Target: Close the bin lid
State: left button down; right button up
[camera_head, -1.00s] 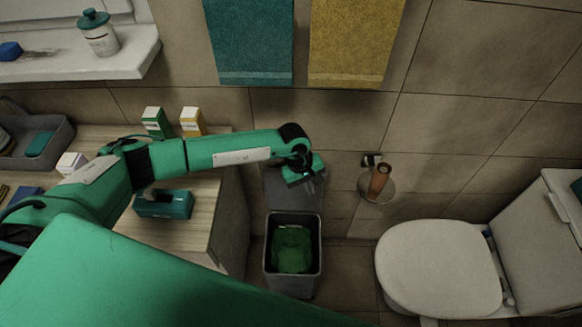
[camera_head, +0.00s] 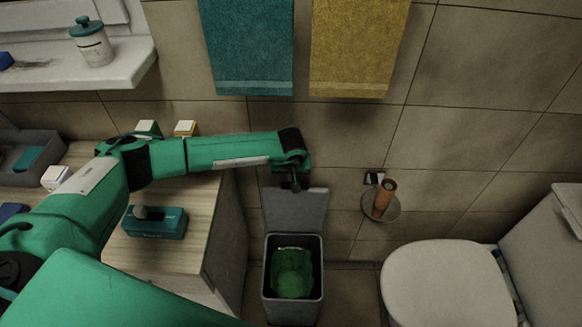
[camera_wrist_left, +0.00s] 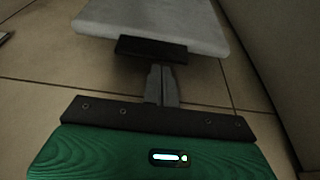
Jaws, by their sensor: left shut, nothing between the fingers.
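A grey bin (camera_head: 293,278) stands on the floor between the wooden cabinet and the toilet, with green contents inside. Its grey lid (camera_head: 296,212) is open and tilted up at the back, toward the wall. My left gripper (camera_head: 292,186) is at the lid's top edge, shut and empty, pointing down. Whether it touches the lid cannot be told. In the left wrist view the shut fingers (camera_wrist_left: 160,86) end at a dark block below a pale slab (camera_wrist_left: 155,22), which is probably part of the bin. My right gripper is not in view.
The cabinet (camera_head: 225,240) stands close on the bin's left and the white toilet (camera_head: 445,280) to its right. A brown roll on a holder (camera_head: 384,200) is on the wall right of the lid. Teal and yellow towels (camera_head: 360,50) hang above.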

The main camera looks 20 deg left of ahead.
pick_arm(q)
jog(key=shift+x, duration=0.95)
jog(key=shift+s+d, duration=0.1)
jog(key=shift+s, duration=0.05)
